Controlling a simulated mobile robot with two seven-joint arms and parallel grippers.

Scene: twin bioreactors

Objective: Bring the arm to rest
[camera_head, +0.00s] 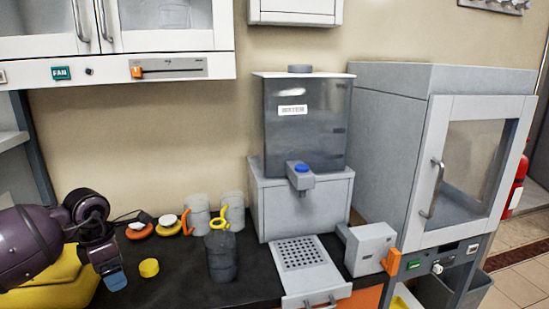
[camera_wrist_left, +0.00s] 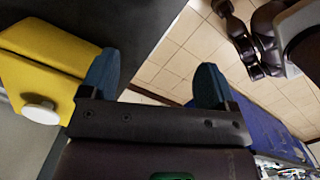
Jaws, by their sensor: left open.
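My left gripper (camera_head: 113,277) hangs at the lower left of the head view, its arm coming in from the left edge. Its blue fingertips show apart in the left wrist view (camera_wrist_left: 157,80), with nothing between them. A yellow container (camera_head: 55,287) lies behind and below my left arm, partly hidden by it. A yellow body with a white knob (camera_wrist_left: 42,109) shows beside the left finger in the wrist view. Dark arm links show at the upper right of the wrist view, but no right gripper fingers can be made out.
The black bench (camera_head: 185,285) carries a small yellow cap (camera_head: 149,268), a dark cylinder (camera_head: 221,258) and grey containers with orange and yellow handles. A dispenser (camera_head: 304,130) stands behind a perforated tray (camera_head: 300,254). A grey cabinet (camera_head: 385,140) is at right. Wall cupboards (camera_head: 180,40) overhang the left.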

